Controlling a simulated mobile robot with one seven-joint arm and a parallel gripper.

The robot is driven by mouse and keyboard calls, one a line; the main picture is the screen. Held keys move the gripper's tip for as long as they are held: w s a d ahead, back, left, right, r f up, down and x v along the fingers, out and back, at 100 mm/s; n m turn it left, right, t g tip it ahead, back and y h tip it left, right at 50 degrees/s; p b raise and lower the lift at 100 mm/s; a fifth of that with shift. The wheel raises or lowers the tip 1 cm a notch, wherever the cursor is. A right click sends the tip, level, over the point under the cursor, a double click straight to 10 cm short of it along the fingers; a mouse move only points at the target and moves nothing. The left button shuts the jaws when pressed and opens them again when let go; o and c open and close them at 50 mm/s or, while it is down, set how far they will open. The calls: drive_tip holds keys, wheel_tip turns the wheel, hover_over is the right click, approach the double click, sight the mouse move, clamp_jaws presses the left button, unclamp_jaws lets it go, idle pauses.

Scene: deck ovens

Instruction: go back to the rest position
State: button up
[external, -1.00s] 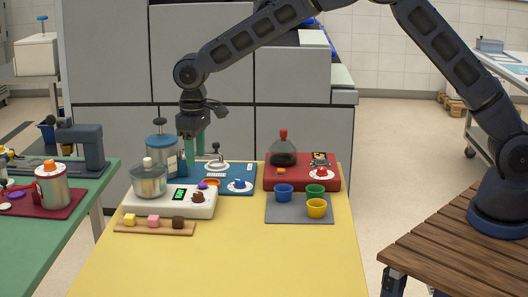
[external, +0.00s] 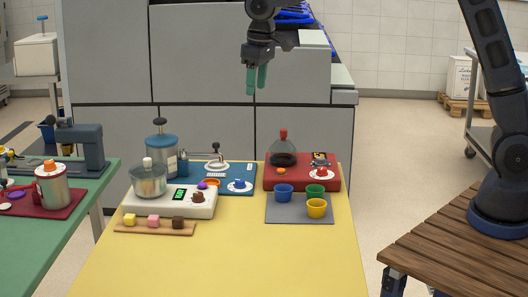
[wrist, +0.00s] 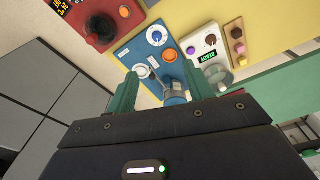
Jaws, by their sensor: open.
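My gripper (external: 257,80) hangs in the air above the back of the yellow table (external: 240,258), in front of the grey cabinets. Its two green fingers point down, apart, with nothing between them. In the wrist view the open fingers (wrist: 161,90) show at left and right. Beyond them lie the blue board (wrist: 135,52) and the jar with a blue lid (wrist: 175,98), well below and not touched.
On the table stand a white scale (external: 160,205) with a glass bowl, a red board (external: 300,183) with a flask, a grey mat (external: 290,213) with three cups, and a wooden strip (external: 155,228) with three cubes. A green table (external: 50,240) is at left. Air around my gripper is free.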

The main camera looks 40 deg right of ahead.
drive_tip(key=s+d+r+m+t, duration=0.1)
drive_tip(key=s+d+r, duration=0.4)
drive_tip(key=s+d, duration=0.45)
drive_tip(key=s+d+r+m+t, duration=0.15)
drive_tip(key=s+d+r, duration=0.5)
drive_tip(key=d, duration=0.65)
drive_tip(key=s+d+f+m, duration=0.1)
drive_tip(key=s+d+f, duration=0.1)
drive_tip(key=s+d, duration=0.4)
drive_tip(key=s+d+f+m, duration=0.1)
drive_tip(key=s+d, duration=0.4)
drive_tip(key=s, duration=0.9)
drive_tip(key=shift+s+d+f+t, duration=0.2)
drive_tip(key=shift+d+f+t, duration=0.25)
drive_tip(key=shift+f, duration=0.4)
drive_tip(key=shift+w+a, duration=0.1)
